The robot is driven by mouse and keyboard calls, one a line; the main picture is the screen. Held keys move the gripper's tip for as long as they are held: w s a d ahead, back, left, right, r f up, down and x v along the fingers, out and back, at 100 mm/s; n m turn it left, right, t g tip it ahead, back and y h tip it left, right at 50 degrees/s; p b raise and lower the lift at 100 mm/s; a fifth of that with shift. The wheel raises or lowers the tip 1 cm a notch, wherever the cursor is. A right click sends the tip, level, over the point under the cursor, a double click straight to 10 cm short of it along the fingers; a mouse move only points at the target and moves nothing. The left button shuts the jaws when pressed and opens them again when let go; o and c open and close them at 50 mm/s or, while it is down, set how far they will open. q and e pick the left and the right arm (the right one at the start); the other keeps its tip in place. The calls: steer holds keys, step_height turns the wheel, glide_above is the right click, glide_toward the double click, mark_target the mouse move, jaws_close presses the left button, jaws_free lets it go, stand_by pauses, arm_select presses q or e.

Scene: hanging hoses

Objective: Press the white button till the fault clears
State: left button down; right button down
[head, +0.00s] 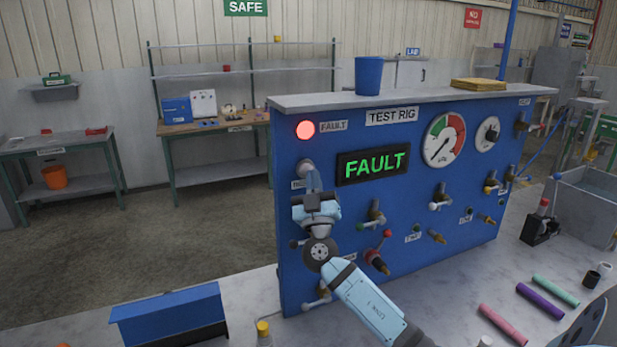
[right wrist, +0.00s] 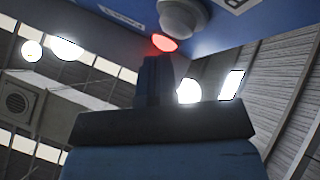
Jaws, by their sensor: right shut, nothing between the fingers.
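The blue test rig panel (head: 340,225) stands on the bench. Its display (head: 373,164) reads FAULT in green. The round fault lamp (head: 305,130) is lit red at the panel's upper left, and a red glow (right wrist: 164,43) shows in the right wrist view. The whitish round button (head: 305,168) is below the lamp; it also shows in the right wrist view (right wrist: 183,16). My right gripper (head: 314,180) is shut and empty, its tips just in front of the button's lower part. In the right wrist view the fingertips (right wrist: 156,62) appear short of the button. Contact cannot be told.
Several valves and hose fittings (head: 378,213) stick out of the panel right of my arm. A blue cup (head: 368,75) stands on the rig's top. A blue box (head: 170,313) is at front left. Pink (head: 503,325), purple (head: 540,300) and green (head: 556,290) tubes lie at front right.

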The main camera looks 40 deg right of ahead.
arm_select(q)
steer(key=shift+d+r, duration=0.1)
steer(key=shift+r, duration=0.15)
arm_select(e)
steer(key=shift+r, duration=0.1)
arm_select(q)
steer(key=shift+w, duration=0.15)
steer(key=shift+f, duration=0.1)
stand_by(0.5)
stand_by(0.6)
stand_by(0.4)
step_height(320, 180, down, 2)
steer(key=shift+b, duration=0.95)
arm_select(e)
steer(key=shift+w+d, duration=0.15)
steer(key=shift+w, duration=0.25)
